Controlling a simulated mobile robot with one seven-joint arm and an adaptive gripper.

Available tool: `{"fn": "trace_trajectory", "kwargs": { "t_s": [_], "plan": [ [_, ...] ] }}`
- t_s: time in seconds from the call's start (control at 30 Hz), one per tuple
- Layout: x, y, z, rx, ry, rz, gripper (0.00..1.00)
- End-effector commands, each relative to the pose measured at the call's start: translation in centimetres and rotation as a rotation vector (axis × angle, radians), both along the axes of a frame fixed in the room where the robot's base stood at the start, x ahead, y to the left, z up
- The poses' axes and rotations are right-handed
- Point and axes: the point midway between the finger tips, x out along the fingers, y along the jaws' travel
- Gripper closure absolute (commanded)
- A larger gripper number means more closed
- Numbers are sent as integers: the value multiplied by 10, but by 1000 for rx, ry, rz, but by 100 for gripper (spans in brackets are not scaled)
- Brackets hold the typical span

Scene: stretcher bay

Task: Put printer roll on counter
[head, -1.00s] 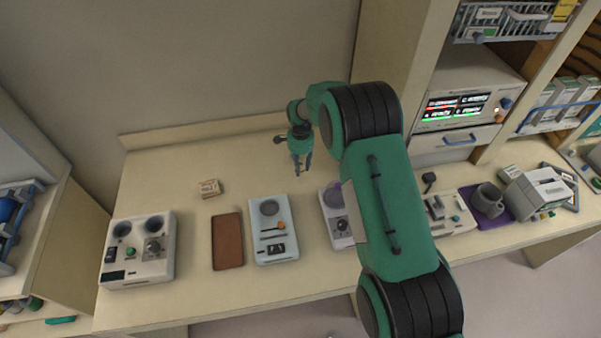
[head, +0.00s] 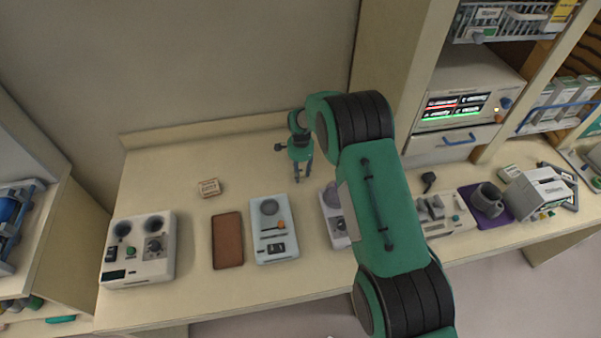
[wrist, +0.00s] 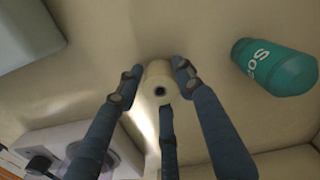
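The printer roll (wrist: 157,85), a small cream cylinder with a dark core hole, shows end-on in the wrist view. The fingers of my gripper (wrist: 158,72) are against its sides, with a third finger below it in the picture. In the head view my gripper (head: 302,174) points down over the back part of the cream counter (head: 180,185). The roll cannot be made out against the counter there, and I cannot tell whether it touches the surface.
A teal bottle (wrist: 274,67) lies or stands right of the roll in the wrist view. On the counter are a small box (head: 208,187), a brown pad (head: 228,240), a pale blue device (head: 272,230) and a grey two-dial unit (head: 138,250). Counter around the gripper's left is clear.

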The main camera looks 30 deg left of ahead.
Motion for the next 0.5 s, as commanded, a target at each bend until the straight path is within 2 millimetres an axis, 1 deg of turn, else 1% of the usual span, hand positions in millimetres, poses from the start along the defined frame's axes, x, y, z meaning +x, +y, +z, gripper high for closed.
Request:
{"fn": "trace_trajectory", "kwargs": {
  "t_s": [0.5],
  "plan": [
    [0,0,4,0,0,0,50]
  ]
}}
